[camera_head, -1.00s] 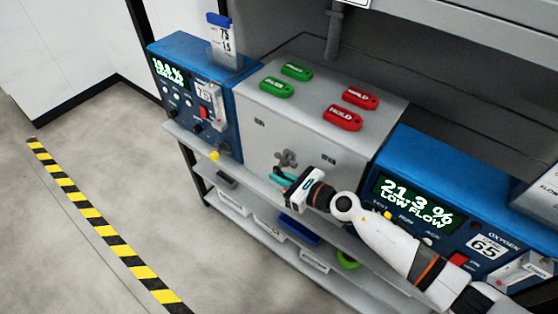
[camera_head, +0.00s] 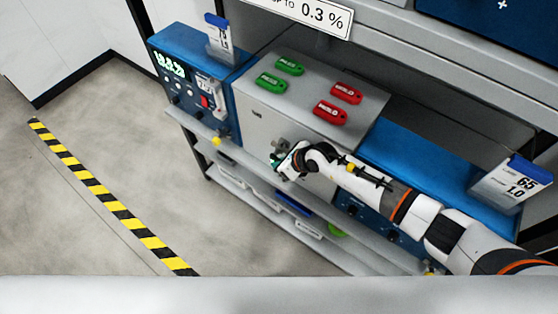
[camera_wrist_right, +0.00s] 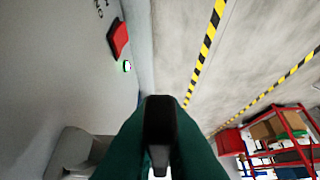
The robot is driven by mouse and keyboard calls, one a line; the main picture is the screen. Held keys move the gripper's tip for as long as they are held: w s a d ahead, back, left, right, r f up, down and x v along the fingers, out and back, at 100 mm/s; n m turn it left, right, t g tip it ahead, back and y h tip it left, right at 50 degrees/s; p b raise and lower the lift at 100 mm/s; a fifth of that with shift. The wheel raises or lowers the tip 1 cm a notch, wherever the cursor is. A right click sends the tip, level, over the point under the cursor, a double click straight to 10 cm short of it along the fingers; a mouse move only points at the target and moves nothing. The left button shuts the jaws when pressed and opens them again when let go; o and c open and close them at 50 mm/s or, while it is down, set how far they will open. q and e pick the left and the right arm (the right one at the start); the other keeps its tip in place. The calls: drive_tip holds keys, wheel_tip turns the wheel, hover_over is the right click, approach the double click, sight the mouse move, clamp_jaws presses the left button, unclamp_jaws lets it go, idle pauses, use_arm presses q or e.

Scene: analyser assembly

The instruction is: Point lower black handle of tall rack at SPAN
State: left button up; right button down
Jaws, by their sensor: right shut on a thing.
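The grey box (camera_head: 255,135) stands between two blue analysers, with a grey valve fitting (camera_head: 286,145) on its front. My right gripper (camera_head: 279,167) is at the box front, just below that fitting. In the right wrist view, its two dark green fingers are shut on a black handle (camera_wrist_right: 160,130), whose end points up in that picture between them. The head view hides most of this handle behind the gripper. Small labels (camera_head: 257,115) on the box front are too small to read, so I cannot tell which is SPAN. My left gripper is out of view.
Green tags (camera_head: 271,82) and red tags (camera_head: 330,112) lie on the box top. The left blue analyser (camera_head: 185,45) and right blue analyser (camera_head: 425,165) flank it. Shelves with bins (camera_head: 265,188) are below. Open floor with a striped line (camera_head: 95,188) lies left.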

drive_tip(key=shift+r+g+h, duration=0.1)
drive_tip(key=shift+g+h, duration=0.2)
drive_tip(key=shift+h, duration=0.1)
idle(0.3)
drive_tip(key=c, duration=1.8)
unclamp_jaws()
drive_tip(key=shift+d+r, duration=0.1)
drive_tip(key=b+v, duration=0.2)
drive_tip(key=v, duration=0.9)
drive_tip(key=shift+s+d+r, duration=0.15)
drive_tip(key=shift+d+r, duration=0.05)
drive_tip(key=shift+r, duration=0.15)
